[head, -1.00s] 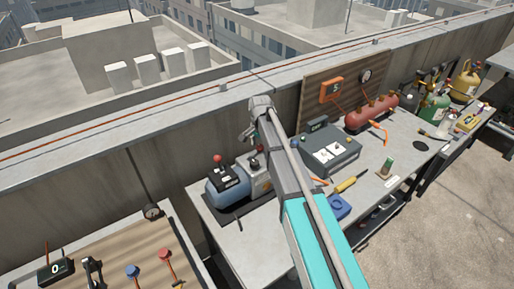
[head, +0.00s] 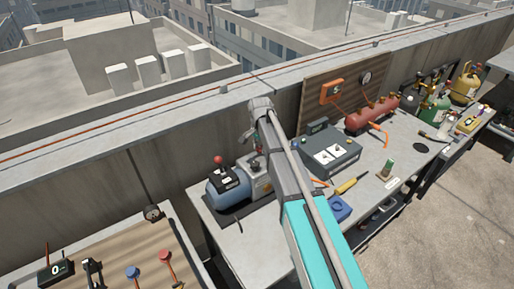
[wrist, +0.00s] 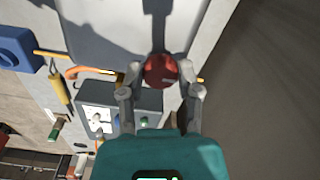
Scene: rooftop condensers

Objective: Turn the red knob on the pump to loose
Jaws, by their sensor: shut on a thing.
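The red knob (wrist: 161,70) is round, with a pale mark on its face. In the wrist view it sits between the two fingertips of my gripper (wrist: 161,88), which is shut on it. The pump (head: 229,188), with a blue tank and a grey body, stands at the left end of the bench in the head view. My gripper (head: 252,135) shows there near the grey body, partly hidden by my arm. I cannot make out the held knob or its pointing direction clearly in the head view. A red ball on a stalk (head: 217,159) stands above the blue tank.
A grey console (head: 330,152) stands right of my arm. A blue item (head: 339,207) and a yellow-handled tool (head: 346,186) lie on the bench (head: 238,247). A red cylinder (head: 372,114) and gas bottles are farther right. The concrete wall (head: 180,150) runs behind.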

